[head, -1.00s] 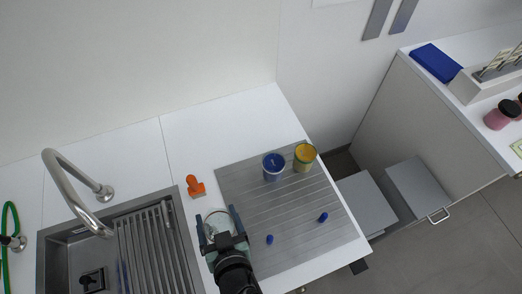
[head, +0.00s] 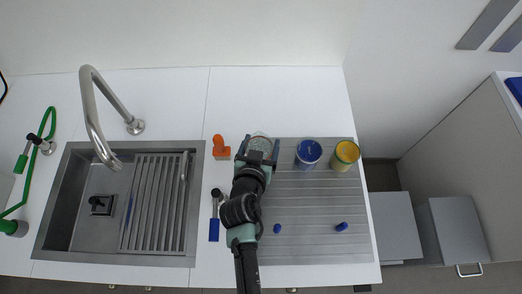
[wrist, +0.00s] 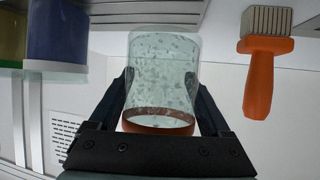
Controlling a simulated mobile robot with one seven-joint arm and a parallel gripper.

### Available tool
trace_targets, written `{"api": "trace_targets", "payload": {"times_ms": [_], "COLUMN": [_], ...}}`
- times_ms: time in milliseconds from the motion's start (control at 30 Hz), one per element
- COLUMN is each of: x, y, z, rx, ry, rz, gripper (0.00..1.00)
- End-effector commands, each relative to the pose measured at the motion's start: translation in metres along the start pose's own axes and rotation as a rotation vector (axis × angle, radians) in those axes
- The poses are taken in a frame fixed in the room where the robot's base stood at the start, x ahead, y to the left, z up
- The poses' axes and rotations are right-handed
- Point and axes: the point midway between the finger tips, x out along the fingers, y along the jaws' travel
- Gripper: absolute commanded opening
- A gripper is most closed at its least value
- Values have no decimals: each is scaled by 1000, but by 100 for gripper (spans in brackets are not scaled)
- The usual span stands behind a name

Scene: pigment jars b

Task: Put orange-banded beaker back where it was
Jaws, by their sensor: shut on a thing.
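The orange-banded beaker (wrist: 163,75) is clear, speckled glass with an orange-brown band at its near end in the wrist view. My gripper (wrist: 165,100) is shut around it, one finger on each side. In the head view the beaker (head: 261,143) shows at the tip of my gripper (head: 257,150), over the back left corner of the grey ribbed mat (head: 310,200). My gripper hides part of it there. I cannot tell whether its base touches the surface.
A blue jar (head: 308,153) and a yellow jar (head: 346,155) stand right of the beaker. An orange-handled brush (head: 220,148) is close on its left. Two small blue pieces lie on the mat. A blue-handled tool (head: 214,228) lies left, beside the sink (head: 75,232).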

Motion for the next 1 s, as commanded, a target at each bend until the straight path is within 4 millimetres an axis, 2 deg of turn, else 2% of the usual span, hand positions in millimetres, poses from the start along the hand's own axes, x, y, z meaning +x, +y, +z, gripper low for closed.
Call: {"api": "trace_targets", "payload": {"times_ms": [233, 667, 700, 800, 1000], "x": [17, 20, 20, 20, 19], "y": [0, 0, 0, 0, 0], "z": [32, 38, 38, 38, 38], "rx": [-1, 1, 0, 0, 0], "ry": [-2, 0, -1, -1, -1], "rz": [0, -1, 0, 0, 0], "gripper": [4, 4, 83, 100, 100]}}
